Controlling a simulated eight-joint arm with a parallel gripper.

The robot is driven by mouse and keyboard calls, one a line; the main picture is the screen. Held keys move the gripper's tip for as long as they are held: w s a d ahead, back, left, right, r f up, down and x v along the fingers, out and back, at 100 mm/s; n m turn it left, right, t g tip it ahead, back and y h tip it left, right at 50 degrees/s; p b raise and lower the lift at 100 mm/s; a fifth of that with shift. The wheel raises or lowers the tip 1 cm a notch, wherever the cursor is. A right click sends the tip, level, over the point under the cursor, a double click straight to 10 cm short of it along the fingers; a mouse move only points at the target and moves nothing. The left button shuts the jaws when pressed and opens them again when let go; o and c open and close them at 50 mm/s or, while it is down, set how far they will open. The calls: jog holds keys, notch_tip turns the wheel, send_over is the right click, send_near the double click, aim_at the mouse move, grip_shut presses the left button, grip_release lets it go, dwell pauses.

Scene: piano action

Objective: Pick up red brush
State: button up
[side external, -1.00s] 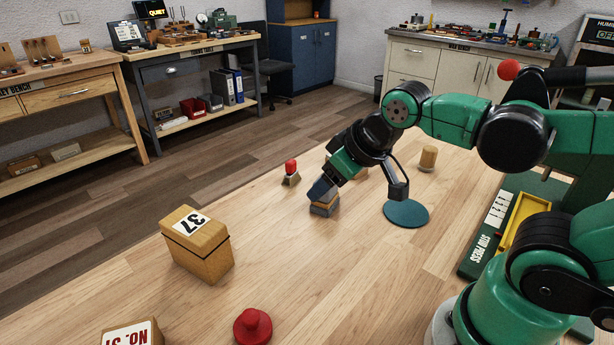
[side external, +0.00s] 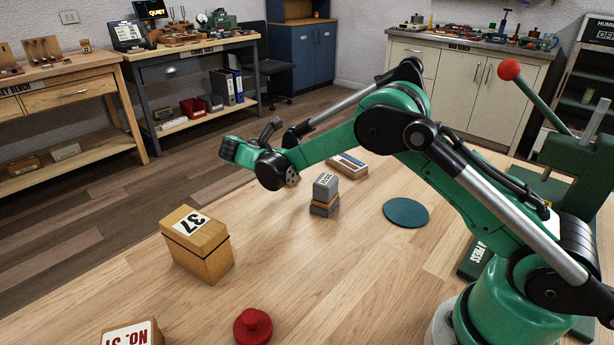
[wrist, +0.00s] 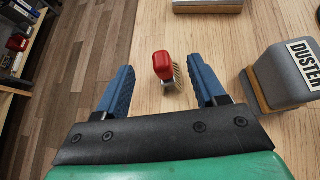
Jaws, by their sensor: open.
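The red brush (wrist: 164,66) shows in the wrist view, with a red handle and pale bristles beside it. It is on the wooden table, between and a little beyond the fingertips of my gripper (wrist: 165,80). The two blue fingers are spread apart with nothing between them at their tips. In the side external view, the brush is hidden behind my arm, and the fingers are hidden too.
A grey block labelled DUSTER (wrist: 285,75) stands close to the right finger; it also shows in the side view (side external: 325,187). A wooden box marked 37 (side external: 200,245), a red knob piece (side external: 253,326) and a dark teal disc (side external: 406,213) are on the table.

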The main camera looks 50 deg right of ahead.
jog(key=shift+w+d+f+n+h, duration=0.15)
jog(key=shift+f+n+h, duration=0.15)
jog(key=shift+f+n, duration=0.3)
jog(key=x, duration=0.5)
jog(key=shift+d+f, duration=0.25)
jog(key=shift+f, duration=0.05)
grip_shut()
